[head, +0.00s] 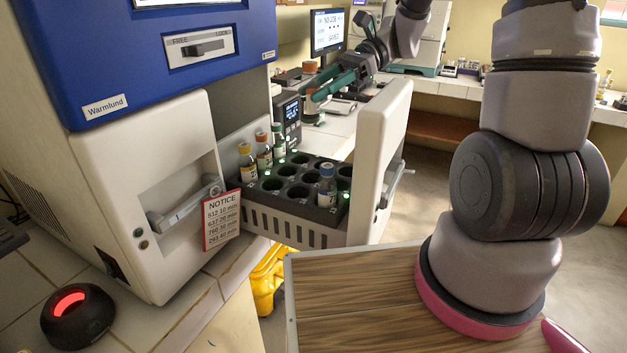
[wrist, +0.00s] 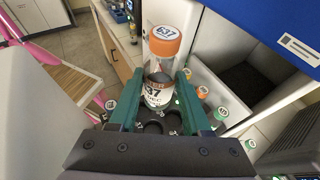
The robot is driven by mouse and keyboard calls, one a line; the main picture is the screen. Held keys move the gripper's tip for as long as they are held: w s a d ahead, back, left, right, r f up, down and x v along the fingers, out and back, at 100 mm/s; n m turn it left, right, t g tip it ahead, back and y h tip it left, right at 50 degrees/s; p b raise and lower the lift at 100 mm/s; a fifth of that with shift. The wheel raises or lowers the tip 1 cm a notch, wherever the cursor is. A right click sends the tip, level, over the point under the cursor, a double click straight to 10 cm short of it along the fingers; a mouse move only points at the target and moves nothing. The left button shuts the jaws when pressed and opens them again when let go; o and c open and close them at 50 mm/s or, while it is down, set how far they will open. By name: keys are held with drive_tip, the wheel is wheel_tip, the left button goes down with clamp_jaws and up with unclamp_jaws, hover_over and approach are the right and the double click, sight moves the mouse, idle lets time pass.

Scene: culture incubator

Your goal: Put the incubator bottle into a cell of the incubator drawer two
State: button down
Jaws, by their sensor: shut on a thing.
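The incubator bottle (wrist: 158,90) is clear, with an orange cap and a white label marked 637. My gripper (wrist: 157,82) is shut on its body, one green finger on each side, and holds it roughly upright. In the head view my gripper (head: 331,84) is beyond the far side of the pulled-out drawer (head: 290,230), higher than its rack. The drawer carries a black rack of round cells. Bottles stand in its left row, and a blue-capped bottle (head: 327,187) stands at the near right corner. Several cells look empty. The wrist view shows cells (wrist: 152,127) below the bottle.
The white drawer front (head: 382,150) stands tall at the right of the rack. The incubator's blue upper body (head: 160,60) overhangs at the left. A small device with a display (head: 290,115) stands behind the drawer. A notice (head: 221,218) hangs beside the drawer.

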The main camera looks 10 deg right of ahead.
wheel_tip(320, 180, down, 17)
idle(0.4)
drive_tip(key=shift+f, duration=0.15)
drive_tip(key=c, duration=0.6)
unclamp_jaws()
drive_tip(key=shift+c, duration=0.2)
drive_tip(key=shift+w+d+r, duration=0.1)
drive_tip(key=shift+d+r, duration=0.1)
drive_tip(key=shift+r, duration=0.1)
drive_tip(key=v, duration=1.1)
drive_tip(key=shift+d+r, duration=0.2)
drive_tip(key=shift+w, duration=0.1)
